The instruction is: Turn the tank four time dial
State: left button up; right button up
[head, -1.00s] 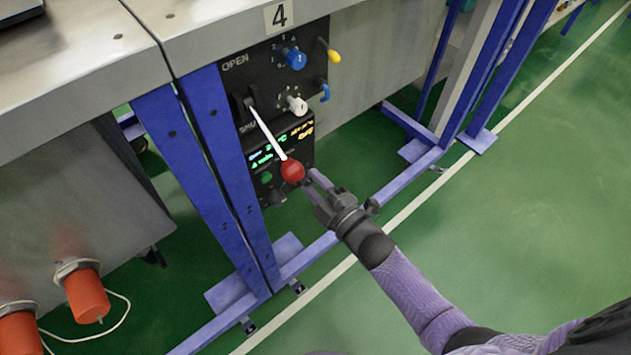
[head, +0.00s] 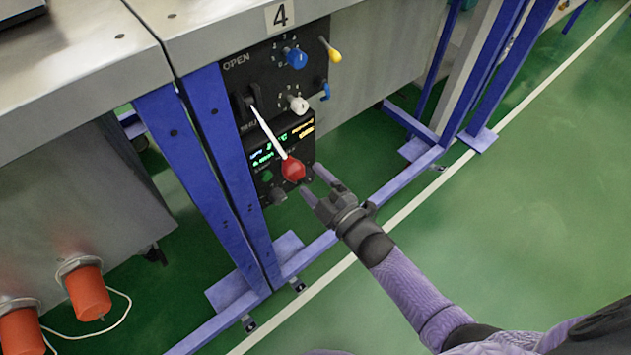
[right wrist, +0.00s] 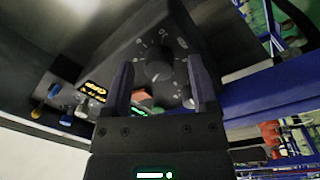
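The tank four control panel (head: 243,75) is black and hangs under the plate marked 4. Its lower box carries a lit display (head: 283,145) and small dark knobs, partly behind the red ball of the lever. My right gripper (head: 313,182) is open and empty, just right of this box. In the right wrist view, a dark round dial (right wrist: 158,72) with white scale marks shows beyond and between the open fingers, apart from them. A second dark knob (right wrist: 187,97) shows near one finger. I cannot read the dial labels. My left gripper is out of view.
A white lever with a red ball (head: 293,169) sticks out in front of the box, close left of my right gripper. A blue dial (head: 295,58), a white knob (head: 298,104) and a yellow handle (head: 334,55) sit above. Blue legs (head: 215,150) stand left. The floor at right is clear.

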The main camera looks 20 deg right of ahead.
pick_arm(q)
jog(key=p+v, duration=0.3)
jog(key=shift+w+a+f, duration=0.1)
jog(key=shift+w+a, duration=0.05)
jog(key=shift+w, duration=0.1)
pick_arm(e)
jog(key=v, duration=1)
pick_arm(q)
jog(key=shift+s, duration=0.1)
